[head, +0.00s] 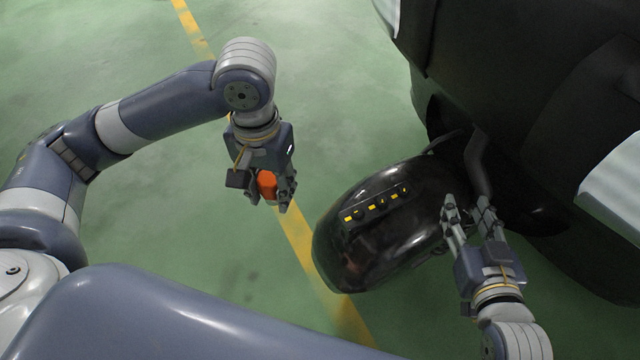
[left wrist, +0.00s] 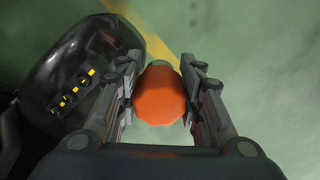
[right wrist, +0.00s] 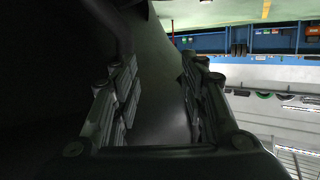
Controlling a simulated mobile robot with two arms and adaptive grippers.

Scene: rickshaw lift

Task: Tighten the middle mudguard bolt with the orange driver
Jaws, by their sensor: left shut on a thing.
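The orange driver (head: 267,184) is between the fingers of my left gripper (head: 266,200), which is shut on it. Its orange handle (left wrist: 160,95) fills the gap between the fingers in the left wrist view; its tip is hidden. The glossy black mudguard (head: 345,265) lies to the right of this gripper and apart from it. A row of dark bolts with yellow marks runs along it, with the middle bolt (head: 381,203) near the centre. My right gripper (head: 470,208) is at the mudguard's right end, fingers apart, with a dark grey surface (right wrist: 160,100) between or behind them.
The large dark rickshaw body (head: 530,80) fills the upper right, with a dark strut (head: 478,165) beside the mudguard. The green floor (head: 330,80) with a yellow line (head: 300,235) is clear around my left gripper. Blue shelving (right wrist: 265,42) shows far off in the right wrist view.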

